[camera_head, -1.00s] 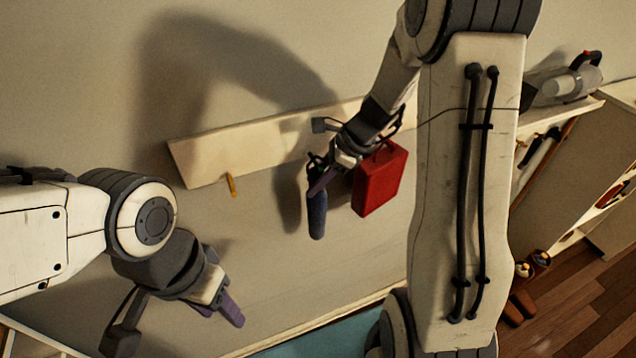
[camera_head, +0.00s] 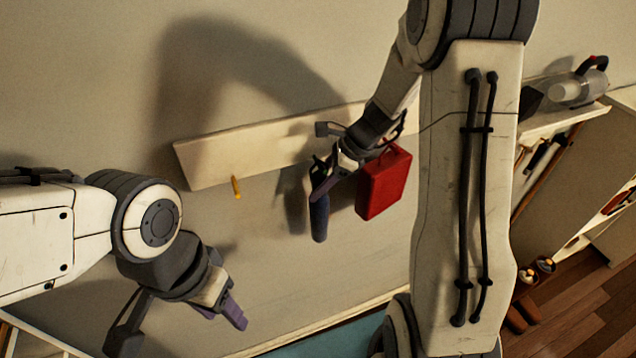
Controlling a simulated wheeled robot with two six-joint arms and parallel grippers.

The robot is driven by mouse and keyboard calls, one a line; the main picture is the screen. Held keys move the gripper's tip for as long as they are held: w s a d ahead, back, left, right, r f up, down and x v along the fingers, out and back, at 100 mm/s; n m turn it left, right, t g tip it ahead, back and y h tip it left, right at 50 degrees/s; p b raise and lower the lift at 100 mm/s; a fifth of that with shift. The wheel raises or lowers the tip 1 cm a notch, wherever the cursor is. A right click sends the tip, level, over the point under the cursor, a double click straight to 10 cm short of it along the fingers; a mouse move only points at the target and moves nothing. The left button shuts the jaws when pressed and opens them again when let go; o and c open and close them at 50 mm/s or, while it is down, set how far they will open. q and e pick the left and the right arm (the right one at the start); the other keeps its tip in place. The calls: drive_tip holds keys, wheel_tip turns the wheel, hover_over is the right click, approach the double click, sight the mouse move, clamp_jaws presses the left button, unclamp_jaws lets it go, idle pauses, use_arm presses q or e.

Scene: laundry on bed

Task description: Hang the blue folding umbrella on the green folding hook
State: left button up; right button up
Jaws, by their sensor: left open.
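The blue folding umbrella (camera_head: 319,218) hangs upright against the wall below the pale board (camera_head: 225,160). My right gripper (camera_head: 322,182) is at its upper end, with the purple fingers covering the top. I cannot tell whether the fingers are shut on the umbrella or only beside it. The green folding hook is not clearly visible; the spot above the umbrella is hidden by my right gripper. My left gripper (camera_head: 237,314) is open and empty at the lower left, well away from the umbrella.
A red case (camera_head: 383,184) hangs just right of the umbrella, close to my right wrist. A yellow hook (camera_head: 236,187) sticks out from the board's left part. A handheld vacuum (camera_head: 578,86) rests on a shelf at the upper right.

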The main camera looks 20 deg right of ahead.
drive_tip(key=shift+o, duration=0.6)
